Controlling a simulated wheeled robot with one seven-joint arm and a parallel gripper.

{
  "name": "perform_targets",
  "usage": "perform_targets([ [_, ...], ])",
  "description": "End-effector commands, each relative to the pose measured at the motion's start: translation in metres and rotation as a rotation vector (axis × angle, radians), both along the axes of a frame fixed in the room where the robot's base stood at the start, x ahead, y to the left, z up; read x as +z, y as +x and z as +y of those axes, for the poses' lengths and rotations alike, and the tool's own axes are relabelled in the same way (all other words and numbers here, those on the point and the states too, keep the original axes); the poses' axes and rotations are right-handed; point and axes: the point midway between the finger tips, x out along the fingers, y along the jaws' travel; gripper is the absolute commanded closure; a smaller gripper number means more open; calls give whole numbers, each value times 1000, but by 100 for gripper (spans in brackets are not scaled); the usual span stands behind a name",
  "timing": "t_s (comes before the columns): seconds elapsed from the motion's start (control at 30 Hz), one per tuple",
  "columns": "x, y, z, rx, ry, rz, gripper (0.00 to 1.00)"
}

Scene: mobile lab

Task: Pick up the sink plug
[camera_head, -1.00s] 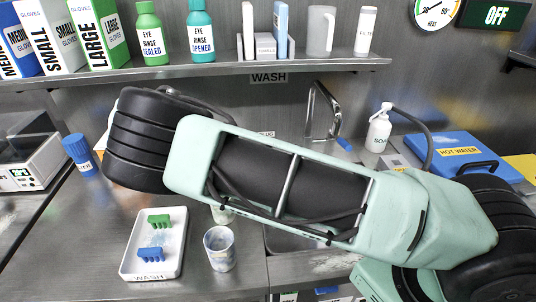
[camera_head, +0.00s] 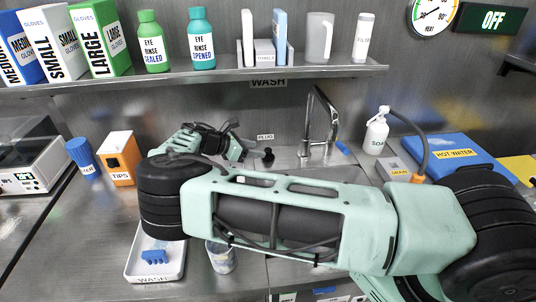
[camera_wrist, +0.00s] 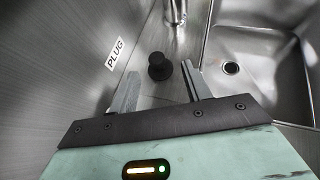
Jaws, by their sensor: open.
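The sink plug (camera_head: 268,157) is a small black knobbed stopper standing on the steel counter behind the sink, below the PLUG label (camera_head: 265,137). In the wrist view the plug (camera_wrist: 160,68) stands upright ahead of my gripper (camera_wrist: 159,88), roughly between the lines of its two fingers. The fingers are apart with nothing between their tips, as far as I can tell. In the head view my gripper (camera_head: 245,146) is just left of the plug, reaching toward it. The sink basin (camera_wrist: 255,75) with its drain hole (camera_wrist: 231,68) lies to the right in the wrist view.
The faucet (camera_head: 318,125) stands right of the plug; its base (camera_wrist: 175,14) is close beyond it in the wrist view. A soap bottle (camera_head: 377,131) and blue hot water box (camera_head: 455,155) are further right. An orange tips box (camera_head: 118,158) stands left. A shelf (camera_head: 200,77) runs above.

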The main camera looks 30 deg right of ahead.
Motion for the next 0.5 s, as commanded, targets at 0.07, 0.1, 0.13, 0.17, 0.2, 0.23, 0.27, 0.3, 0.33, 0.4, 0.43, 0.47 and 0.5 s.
perform_targets([
  [0.07,-2,1,-8,-3,-3,1,52],
  [0.1,-3,2,-13,-3,-4,1,52],
  [0.13,-5,2,-17,-3,-4,1,52],
  [0.17,-6,3,-21,-2,-6,2,52],
  [0.2,-9,5,-26,-1,-5,2,52],
  [0.23,-11,6,-30,-2,-4,1,52],
  [0.27,-13,5,-33,-1,-4,2,52],
  [0.3,-16,5,-37,-1,-3,2,52],
  [0.33,-18,5,-40,-1,-2,2,52],
  [0.4,-20,5,-44,0,-1,1,52],
  [0.43,-21,5,-44,0,0,0,52],
  [0.47,-22,5,-45,0,0,0,52],
  [0.5,-23,5,-45,1,1,0,52],
])
